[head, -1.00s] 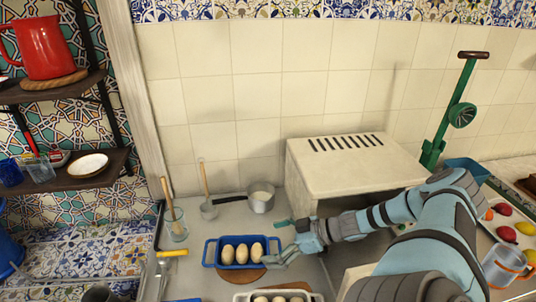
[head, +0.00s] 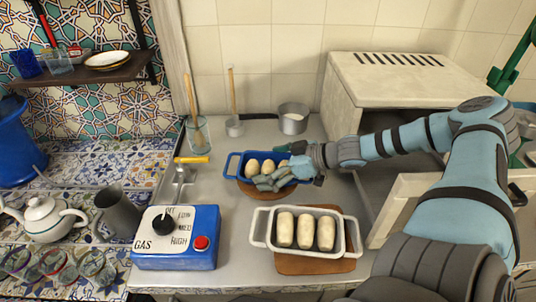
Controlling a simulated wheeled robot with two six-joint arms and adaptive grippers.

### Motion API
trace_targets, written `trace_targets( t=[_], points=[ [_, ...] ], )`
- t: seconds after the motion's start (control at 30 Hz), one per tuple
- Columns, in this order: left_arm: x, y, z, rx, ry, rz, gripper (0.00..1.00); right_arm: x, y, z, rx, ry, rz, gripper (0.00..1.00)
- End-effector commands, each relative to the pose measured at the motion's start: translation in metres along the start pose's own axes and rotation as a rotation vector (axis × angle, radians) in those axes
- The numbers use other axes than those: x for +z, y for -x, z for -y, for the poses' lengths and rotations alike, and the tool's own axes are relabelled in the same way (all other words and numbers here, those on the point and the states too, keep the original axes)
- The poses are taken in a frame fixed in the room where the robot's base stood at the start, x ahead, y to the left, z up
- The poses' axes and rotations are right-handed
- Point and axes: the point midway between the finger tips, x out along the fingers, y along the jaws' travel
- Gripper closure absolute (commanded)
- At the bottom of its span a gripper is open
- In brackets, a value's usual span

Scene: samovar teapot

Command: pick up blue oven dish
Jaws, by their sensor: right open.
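The blue oven dish (head: 246,182) holds several pale oval loaves and sits on a round brown board at the back of the grey counter. Its left handle points left and is free. My right gripper (head: 268,181) is at the dish's front right, its fingers over the rim and right end, and it looks open. The fingers hide the dish's right handle and part of its front wall. I cannot tell whether they touch it. My left gripper is not in the view.
A white dish (head: 258,228) with 3 loaves stands on a wooden board in front. A blue gas box (head: 178,258) is at front left. A saucepan (head: 293,118) and glass jar (head: 197,134) stand behind. The open cream oven (head: 385,85) is at right.

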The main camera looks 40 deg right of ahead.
Motion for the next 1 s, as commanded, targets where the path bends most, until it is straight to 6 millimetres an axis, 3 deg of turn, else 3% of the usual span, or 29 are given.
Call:
trace_targets(
  t=[0.23,0.5,0.83,0.9,1.0],
  points=[
    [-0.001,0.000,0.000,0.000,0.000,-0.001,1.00,-0.002,0.000,0.000,0.001,-0.001,0.000,0.02],
    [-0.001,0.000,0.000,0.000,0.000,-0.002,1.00,-0.002,0.000,0.000,0.001,-0.002,0.000,0.45],
    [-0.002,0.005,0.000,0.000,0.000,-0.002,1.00,-0.006,0.002,0.000,0.000,-0.002,0.000,0.48],
    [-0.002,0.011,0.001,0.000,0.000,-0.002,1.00,-0.012,0.005,0.000,0.000,-0.001,0.000,0.62],
    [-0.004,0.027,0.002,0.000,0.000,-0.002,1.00,-0.026,0.013,0.000,0.001,-0.002,0.000,0.70]
  ],
)
